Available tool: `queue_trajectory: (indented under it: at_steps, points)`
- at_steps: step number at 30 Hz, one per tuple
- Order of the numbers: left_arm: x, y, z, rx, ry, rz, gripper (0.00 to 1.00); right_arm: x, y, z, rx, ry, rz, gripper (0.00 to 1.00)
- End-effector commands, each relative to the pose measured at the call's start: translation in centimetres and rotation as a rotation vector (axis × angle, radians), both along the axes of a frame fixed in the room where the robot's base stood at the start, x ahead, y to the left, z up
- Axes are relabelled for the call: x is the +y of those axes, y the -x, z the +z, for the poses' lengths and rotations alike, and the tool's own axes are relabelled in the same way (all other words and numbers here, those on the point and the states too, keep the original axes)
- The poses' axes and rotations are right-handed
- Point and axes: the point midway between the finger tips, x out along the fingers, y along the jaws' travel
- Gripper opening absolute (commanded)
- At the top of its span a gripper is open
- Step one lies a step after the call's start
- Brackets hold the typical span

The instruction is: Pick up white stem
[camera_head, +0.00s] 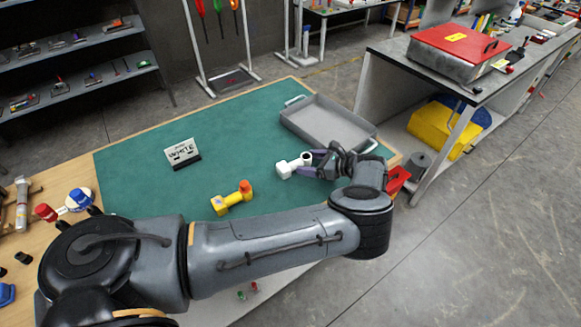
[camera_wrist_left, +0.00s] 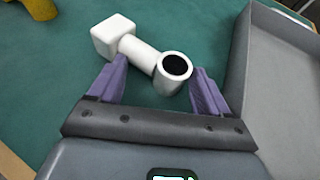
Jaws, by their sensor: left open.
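The white stem (camera_head: 293,165) lies on the green mat. It has a block at one end and a hollow ring at the other. In the left wrist view the white stem (camera_wrist_left: 142,54) lies with its ring end between the purple fingertips and its block end beyond them to the upper left. My left gripper (camera_head: 317,163) is open around the ring end, with visible gaps to both fingers (camera_wrist_left: 158,82). My right gripper is not in view.
A grey tray (camera_head: 296,124) stands close behind the gripper; its wall rises at right in the wrist view. A yellow stem with an orange end (camera_head: 232,198) lies left of the white one. A sign reading WHITE (camera_head: 182,153) stands on the green mat (camera_head: 130,185).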

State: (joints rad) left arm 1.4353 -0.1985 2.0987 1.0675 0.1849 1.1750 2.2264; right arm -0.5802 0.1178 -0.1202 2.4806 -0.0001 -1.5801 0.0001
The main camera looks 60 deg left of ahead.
Motion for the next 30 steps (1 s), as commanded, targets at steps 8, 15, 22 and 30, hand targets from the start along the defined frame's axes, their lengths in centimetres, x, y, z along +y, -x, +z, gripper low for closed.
queue_trajectory:
  at_steps: [8, 15, 22, 30]
  points:
    - [-0.01, -0.02, 0.02, 0.000, 0.000, 0.000, 0.53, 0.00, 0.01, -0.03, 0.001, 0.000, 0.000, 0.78]
    - [-0.01, -0.02, 0.01, 0.000, 0.000, 0.000, 0.17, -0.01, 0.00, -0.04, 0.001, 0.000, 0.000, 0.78]
    - [-0.01, -0.02, 0.03, -0.001, -0.001, 0.000, 0.02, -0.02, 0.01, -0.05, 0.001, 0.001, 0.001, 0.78]
    - [-0.03, -0.06, 0.46, -0.001, -0.001, 0.000, 0.02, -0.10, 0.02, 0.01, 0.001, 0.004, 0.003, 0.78]
